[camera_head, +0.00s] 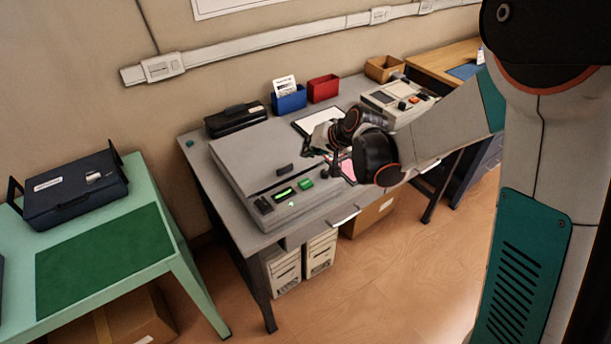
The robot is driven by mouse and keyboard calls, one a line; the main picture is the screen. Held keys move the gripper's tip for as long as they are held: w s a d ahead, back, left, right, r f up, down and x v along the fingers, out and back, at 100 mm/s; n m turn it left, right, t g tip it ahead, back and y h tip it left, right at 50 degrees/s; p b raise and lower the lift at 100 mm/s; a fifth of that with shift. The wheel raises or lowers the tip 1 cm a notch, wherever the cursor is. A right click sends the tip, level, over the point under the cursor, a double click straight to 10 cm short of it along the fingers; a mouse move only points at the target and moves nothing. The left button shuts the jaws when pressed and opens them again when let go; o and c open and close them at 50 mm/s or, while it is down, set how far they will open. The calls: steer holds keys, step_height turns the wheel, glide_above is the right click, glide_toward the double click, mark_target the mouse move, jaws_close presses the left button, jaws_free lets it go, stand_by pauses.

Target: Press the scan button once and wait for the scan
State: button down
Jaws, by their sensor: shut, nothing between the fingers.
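A grey flatbed scanner (245,158) sits on the grey desk with its lid down. Its front panel carries a green button (306,184), a small display lit green (284,194), dark keys (263,204) and a small green light (291,204). My wrist and forearm come in from the right and hide part of the desk behind.
On the grey desk (197,153) stand a black device (235,119), a blue bin (289,101), a red bin (323,88) and a beige device (396,101). A green table (185,262) with a dark case (75,190) is at left. The floor in front is clear.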

mark_target(308, 181)
stand_by(0.4)
steer(key=shift+f+b, duration=3.1)
steer(key=shift+f, duration=1.3)
steer(key=shift+f, duration=0.2)
steer(key=shift+f+b, duration=0.25)
steer(key=shift+b, duration=0.2)
steer(key=shift+f+b, duration=0.45)
steer(key=shift+f, duration=0.05)
steer(key=shift+r, duration=0.2)
steer(key=shift+r+p, duration=0.6)
steer(key=shift+r, duration=0.15)
